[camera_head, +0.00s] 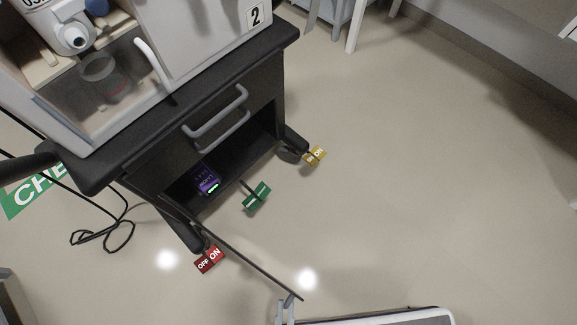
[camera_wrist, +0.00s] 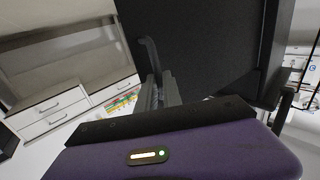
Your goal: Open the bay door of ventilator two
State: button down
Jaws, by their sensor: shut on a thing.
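Ventilator two (camera_head: 210,45), a white unit marked "2", stands on a dark cart. The bay (camera_head: 235,160) below the grey drawer handle is open, and a purple block (camera_head: 206,180) with a green light sits inside. The bay door (camera_head: 250,262) is a thin dark panel seen nearly edge-on, swung far out from the cart's left side. My gripper (camera_head: 287,310) is at the door's free end. In the wrist view, my gripper (camera_wrist: 157,92) is shut on the door handle (camera_wrist: 149,55), with the dark door panel (camera_wrist: 195,50) beyond. The fingertips are small in the head view.
Red (camera_head: 209,260), green (camera_head: 257,195) and yellow (camera_head: 315,155) tabs are near the cart's feet. A black cable (camera_head: 105,235) loops on the floor at left. Floor at the right is clear. The wrist view shows white drawers (camera_wrist: 50,110) at left.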

jog(key=shift+w+a+r, duration=0.1)
jog(key=shift+w+a, duration=0.05)
jog(key=shift+a, duration=0.15)
jog(key=c, duration=1.6)
grip_release()
jog(key=shift+o, duration=0.4)
jog(key=shift+d, duration=0.1)
jog(key=s+a, duration=0.1)
jog(key=s, duration=0.6)
jog(key=shift+s+p, duration=0.4)
jog(key=shift+a, duration=0.1)
